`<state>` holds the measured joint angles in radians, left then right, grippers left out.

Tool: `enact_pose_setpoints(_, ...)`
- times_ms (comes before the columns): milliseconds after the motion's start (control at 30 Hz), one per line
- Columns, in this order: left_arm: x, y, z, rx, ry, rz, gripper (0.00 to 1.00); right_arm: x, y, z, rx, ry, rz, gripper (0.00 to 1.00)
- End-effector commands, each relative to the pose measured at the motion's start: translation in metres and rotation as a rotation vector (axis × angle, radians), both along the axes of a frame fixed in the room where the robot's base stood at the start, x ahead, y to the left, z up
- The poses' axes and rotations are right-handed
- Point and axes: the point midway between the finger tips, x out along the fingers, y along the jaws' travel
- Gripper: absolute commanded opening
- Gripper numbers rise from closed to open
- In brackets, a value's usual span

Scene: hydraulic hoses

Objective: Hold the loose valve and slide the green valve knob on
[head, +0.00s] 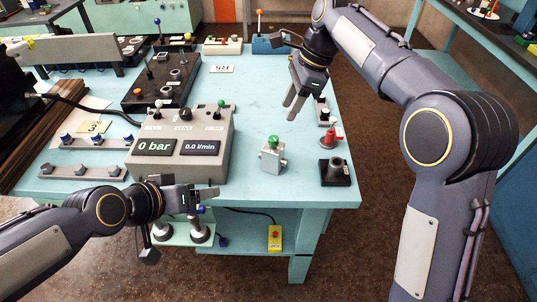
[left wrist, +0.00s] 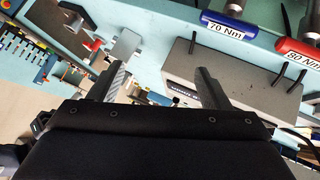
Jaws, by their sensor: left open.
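The loose valve (head: 271,158) is a small pale grey block standing on the blue-green table, right of the grey console. A green knob (head: 273,142) shows at its top; I cannot tell how firmly it sits there. My right gripper (head: 291,108) is above the table, behind the valve in the head view and apart from it. Its fingers look parted and empty. My left gripper (head: 207,193) is low at the table's front edge, left of the valve. In the left wrist view its fingers (left wrist: 163,78) are open with nothing between them.
The console (head: 184,145) with two displays stands left of the valve. A black block with a grey socket (head: 337,172) and a red-topped piece (head: 332,136) stand to its right. Blue and red torque tools (left wrist: 237,29) show in the left wrist view.

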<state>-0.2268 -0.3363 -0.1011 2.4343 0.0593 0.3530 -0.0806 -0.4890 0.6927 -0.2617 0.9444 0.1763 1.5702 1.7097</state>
Motion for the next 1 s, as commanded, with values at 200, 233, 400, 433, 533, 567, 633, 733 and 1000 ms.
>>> enact_pose_setpoints(200, 0.069, -0.058, -0.010, 0.054, -0.201, -0.076, 0.71, 0.000, 0.000, 0.000, 0.000, 0.000, 0.001, 0.36)
enact_pose_setpoints(233, 0.076, -0.066, -0.012, 0.065, -0.232, -0.085, 0.71, 0.000, 0.000, 0.000, 0.000, 0.000, 0.001, 0.36)
enact_pose_setpoints(400, 0.109, -0.110, -0.024, 0.135, -0.388, -0.121, 0.71, 0.000, 0.000, 0.000, 0.000, 0.000, 0.001, 0.36)
enact_pose_setpoints(433, 0.113, -0.116, -0.027, 0.148, -0.408, -0.124, 0.71, 0.000, 0.000, 0.000, 0.000, 0.000, 0.001, 0.36)
enact_pose_setpoints(533, 0.124, -0.130, -0.038, 0.186, -0.456, -0.128, 0.71, 0.000, 0.000, 0.000, 0.000, 0.000, 0.001, 0.36)
enact_pose_setpoints(567, 0.126, -0.133, -0.041, 0.196, -0.466, -0.129, 0.71, 0.000, 0.000, 0.000, 0.000, 0.000, 0.001, 0.36)
enact_pose_setpoints(633, 0.131, -0.138, -0.047, 0.216, -0.485, -0.127, 0.71, 0.000, 0.000, 0.000, 0.000, 0.000, 0.001, 0.36)
enact_pose_setpoints(733, 0.135, -0.142, -0.052, 0.234, -0.502, -0.124, 0.71, 0.000, 0.000, 0.000, 0.000, 0.000, 0.001, 0.36)
enact_pose_setpoints(1000, 0.158, -0.151, -0.065, 0.245, -0.510, -0.123, 0.71, 0.000, 0.000, 0.000, 0.000, -0.001, 0.001, 0.36)
